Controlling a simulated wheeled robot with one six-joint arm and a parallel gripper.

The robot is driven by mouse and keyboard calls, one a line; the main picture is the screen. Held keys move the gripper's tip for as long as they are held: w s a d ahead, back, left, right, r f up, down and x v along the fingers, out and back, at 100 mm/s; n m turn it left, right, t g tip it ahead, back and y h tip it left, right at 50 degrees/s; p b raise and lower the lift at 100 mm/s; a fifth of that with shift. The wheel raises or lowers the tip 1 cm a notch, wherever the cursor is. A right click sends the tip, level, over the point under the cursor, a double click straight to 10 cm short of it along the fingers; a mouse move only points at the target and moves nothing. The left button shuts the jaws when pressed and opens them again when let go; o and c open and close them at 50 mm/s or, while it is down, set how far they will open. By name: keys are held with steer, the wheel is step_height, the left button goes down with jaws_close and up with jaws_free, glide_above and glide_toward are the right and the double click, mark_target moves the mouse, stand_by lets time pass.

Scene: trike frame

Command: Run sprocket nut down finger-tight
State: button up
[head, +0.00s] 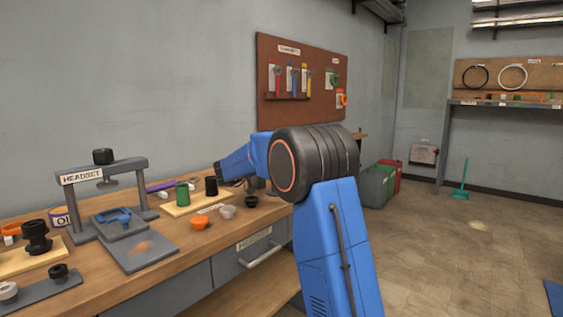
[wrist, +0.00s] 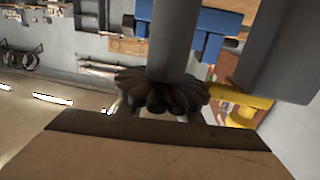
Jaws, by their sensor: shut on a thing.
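A dark fluted round piece (wrist: 160,92), which looks like the sprocket nut, is in the middle of the wrist view. My gripper (wrist: 172,50) shows as a grey finger coming down over it, and it is shut on this piece. The second finger and the far side of the grip are hidden. Whether the piece sits on a thread cannot be told. Blue parts (wrist: 212,32) and a yellow part (wrist: 240,100) lie behind it.
A tan block with a dark edge (wrist: 160,125) fills the lower wrist view, close to the piece.

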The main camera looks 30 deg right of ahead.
steer(key=shift+s+r+m+g, duration=0.1)
steer(key=shift+s+m+g, duration=0.1)
steer(key=shift+m+g, duration=0.7)
steer(key=shift+s+r+m+g, duration=0.1)
steer(key=shift+s+m+g, duration=0.3)
steer(key=shift+g, duration=0.9)
steer(key=shift+s+m+g, duration=0.1)
steer(key=shift+m+g, duration=0.7)
steer(key=shift+g, duration=0.3)
steer(key=o, duration=0.9)
steer(key=shift+a+f, duration=0.1)
steer(key=shift+a, duration=0.05)
steer(key=shift+w+a, duration=0.1)
steer(key=shift+a, duration=0.2)
steer(key=w+a, duration=0.1)
steer(key=a, duration=0.4)
steer(key=w+a, duration=0.1)
steer(key=a, duration=1)
steer(key=shift+w+a, duration=0.15)
steer(key=shift+w, duration=0.25)
